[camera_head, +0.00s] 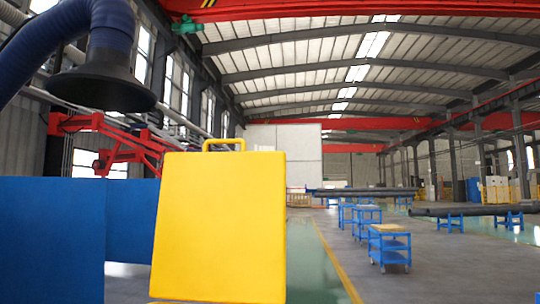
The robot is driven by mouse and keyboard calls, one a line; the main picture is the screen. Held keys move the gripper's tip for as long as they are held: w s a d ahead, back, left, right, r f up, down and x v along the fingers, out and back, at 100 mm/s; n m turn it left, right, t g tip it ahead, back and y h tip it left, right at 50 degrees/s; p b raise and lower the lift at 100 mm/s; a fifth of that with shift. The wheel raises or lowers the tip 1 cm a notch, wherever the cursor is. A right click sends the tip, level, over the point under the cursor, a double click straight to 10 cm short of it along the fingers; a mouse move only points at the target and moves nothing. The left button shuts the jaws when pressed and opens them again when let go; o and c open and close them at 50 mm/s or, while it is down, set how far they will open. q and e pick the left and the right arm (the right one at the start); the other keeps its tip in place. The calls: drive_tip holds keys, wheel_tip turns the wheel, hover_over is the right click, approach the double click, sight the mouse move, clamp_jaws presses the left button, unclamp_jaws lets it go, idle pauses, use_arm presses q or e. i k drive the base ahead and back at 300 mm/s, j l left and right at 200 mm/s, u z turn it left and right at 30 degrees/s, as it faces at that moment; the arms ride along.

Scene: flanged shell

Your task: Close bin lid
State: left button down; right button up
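A large yellow panel (218,228), which looks like the bin lid, stands nearly upright in the lower middle of the head view, a little left of centre. A yellow loop handle (224,141) is on its top edge. Only a thin sliver at the bottom edge of the picture may be the bin's rim; the bin body is out of view. Neither of my grippers shows.
Blue panels (52,240) stand to the left of the lid. A dark fume hood (101,82) on a blue hose hangs at upper left. Blue carts (389,247) stand far back right. The floor right of the lid is open.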

sight(220, 233)
drive_tip(key=l+z, duration=0.4)
drive_tip(key=i+l+z, duration=0.1)
drive_tip(key=l+z, duration=0.35)
drive_tip(key=i+l+u, duration=0.15)
drive_tip(key=i+l, duration=0.65)
drive_tip(key=l, duration=0.15)
drive_tip(key=i+u, duration=0.3)
drive_tip(key=i, duration=0.4)
drive_tip(key=i+l+u, duration=0.3)
drive_tip(key=i, duration=0.45)
drive_tip(key=i+u, duration=0.65)
drive_tip(key=u, duration=0.2)
drive_tip(key=i+l+u, duration=0.15)
drive_tip(key=i+u, duration=0.3)
drive_tip(key=k, duration=0.1)
